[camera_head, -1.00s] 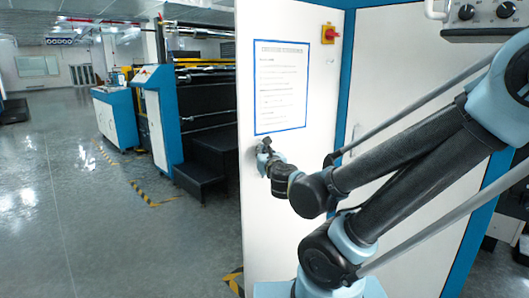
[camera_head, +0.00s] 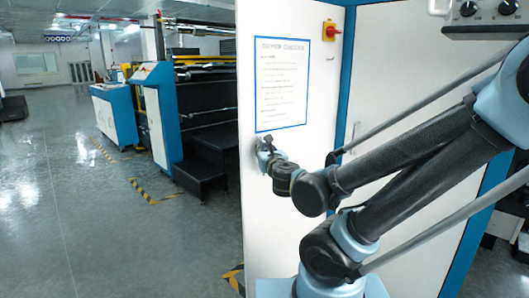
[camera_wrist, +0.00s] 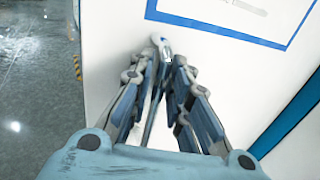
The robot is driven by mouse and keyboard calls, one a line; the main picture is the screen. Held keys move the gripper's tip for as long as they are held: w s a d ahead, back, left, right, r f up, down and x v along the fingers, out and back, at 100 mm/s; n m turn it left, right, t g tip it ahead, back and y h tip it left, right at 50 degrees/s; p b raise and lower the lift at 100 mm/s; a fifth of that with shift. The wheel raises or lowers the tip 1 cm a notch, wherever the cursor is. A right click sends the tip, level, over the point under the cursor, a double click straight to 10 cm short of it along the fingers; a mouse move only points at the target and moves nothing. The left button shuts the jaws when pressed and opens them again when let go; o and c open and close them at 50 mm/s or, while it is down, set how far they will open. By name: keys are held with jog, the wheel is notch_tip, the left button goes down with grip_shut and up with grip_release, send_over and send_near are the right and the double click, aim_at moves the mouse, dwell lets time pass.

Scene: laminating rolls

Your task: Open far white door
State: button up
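The far white door (camera_head: 275,210) is a tall white panel with a blue-framed notice (camera_head: 281,84) on its face. It also shows behind the fingers in the wrist view (camera_wrist: 115,30). My gripper (camera_head: 264,152) is at the door's left part, just below the notice. In the wrist view my gripper (camera_wrist: 167,58) has its two fingers drawn together around a slim grey handle (camera_wrist: 159,42) on the door face. The fingers hide most of the handle, and its lower part is hard to make out.
A second white panel (camera_head: 385,75) with a blue frame is to the right, behind my arm. A red and yellow switch (camera_head: 329,31) sits above. Black steps (camera_head: 205,165) and a blue-white cabinet (camera_head: 160,120) stand left. Grey floor (camera_head: 90,220) is open at left.

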jog(key=shift+s, duration=0.2)
jog(key=v, duration=0.6)
jog(key=shift+s+d, duration=0.15)
jog(key=shift+s, duration=0.1)
dwell(0.4)
jog(key=shift+d+f, duration=0.1)
jog(key=shift+d, duration=0.05)
dwell(0.4)
jog(key=d+f+m+g+h, duration=0.75)
jog(key=d+f+m, duration=0.35)
jog(key=d+m, duration=0.65)
jog(key=s+a+f+m+g+y, duration=0.1)
jog(key=s+f+m+g+y, duration=0.1)
jog(key=m, duration=0.8)
jog(key=s+a+f+m+g+y, duration=0.1)
jog(key=s+a+f+m+g, duration=0.1)
jog(key=s+f+m+g, duration=0.3)
jog(key=s+m+g, duration=0.1)
jog(key=s+m, duration=0.3)
jog(key=m, duration=0.1)
jog(key=shift+s+m+y, duration=0.25)
jog(key=shift+m+y, duration=0.1)
